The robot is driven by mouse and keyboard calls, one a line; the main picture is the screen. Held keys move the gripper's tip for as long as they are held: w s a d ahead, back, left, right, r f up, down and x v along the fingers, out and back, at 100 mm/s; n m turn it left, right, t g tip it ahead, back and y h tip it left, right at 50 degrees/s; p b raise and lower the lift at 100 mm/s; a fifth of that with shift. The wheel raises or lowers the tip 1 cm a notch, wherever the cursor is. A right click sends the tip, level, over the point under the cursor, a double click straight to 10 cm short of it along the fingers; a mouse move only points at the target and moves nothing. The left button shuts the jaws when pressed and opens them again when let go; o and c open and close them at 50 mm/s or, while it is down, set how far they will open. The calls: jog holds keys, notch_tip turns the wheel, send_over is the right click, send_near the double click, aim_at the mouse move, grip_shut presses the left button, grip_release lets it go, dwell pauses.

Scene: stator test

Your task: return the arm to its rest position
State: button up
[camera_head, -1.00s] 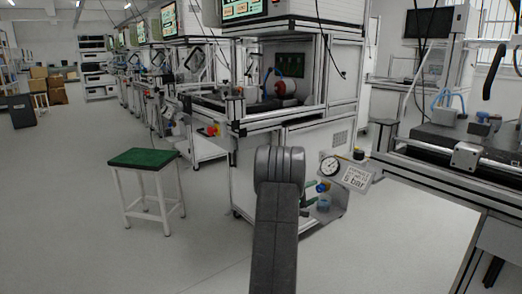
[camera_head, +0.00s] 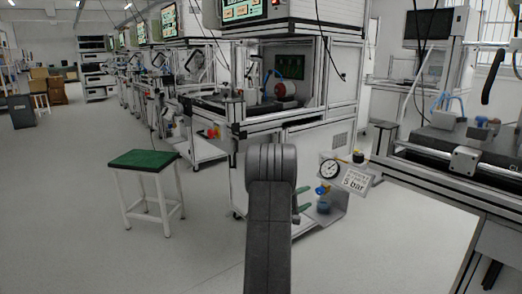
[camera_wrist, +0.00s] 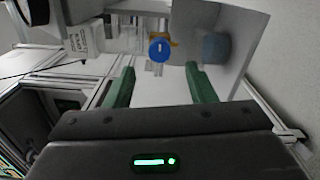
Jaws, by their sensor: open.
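My gripper (camera_wrist: 160,88) shows in the wrist view with its two green fingers spread apart and nothing between them. Beyond the fingers is a panel with a round blue knob (camera_wrist: 159,49). In the head view my dark grey arm rises from the bottom centre in front of the test station. Only a small part of a green finger (camera_head: 303,192) shows beside the arm; the rest of the gripper is hidden behind it. The finger is near the pressure panel with the gauge (camera_head: 330,169) and the "5 bar" label (camera_head: 355,181).
The framed test station (camera_head: 290,100) stands just ahead. A green-topped stool (camera_head: 143,159) stands on the floor to the left. A workbench (camera_head: 470,150) with a machine is at the right.

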aim_at(318, 191)
jog(key=b+x, duration=0.1)
jog(key=x, duration=0.4)
jog(key=shift+w+d+f, duration=0.1)
jog(key=shift+d, duration=0.15)
jog(key=shift+w+d+n, duration=0.1)
jog(key=shift+w+n, duration=0.05)
jog(key=shift+n, duration=0.15)
jog(key=n, duration=0.4)
jog(key=shift+r+n+p, duration=0.2)
jog(key=shift+n+p, duration=0.15)
jog(key=shift+n, duration=0.05)
jog(key=n+p, duration=0.2)
jog(key=shift+r+n, duration=0.15)
jog(key=shift+n, duration=0.15)
jog(key=n+p, duration=0.5)
jog(key=p, duration=0.4)
jog(key=shift+n, duration=0.4)
jog(key=n+p, duration=0.2)
jog(key=p, duration=0.1)
jog(key=shift+f+n+p, duration=0.25)
jog(key=shift+n+p, duration=0.65)
jog(key=shift+p, duration=0.15)
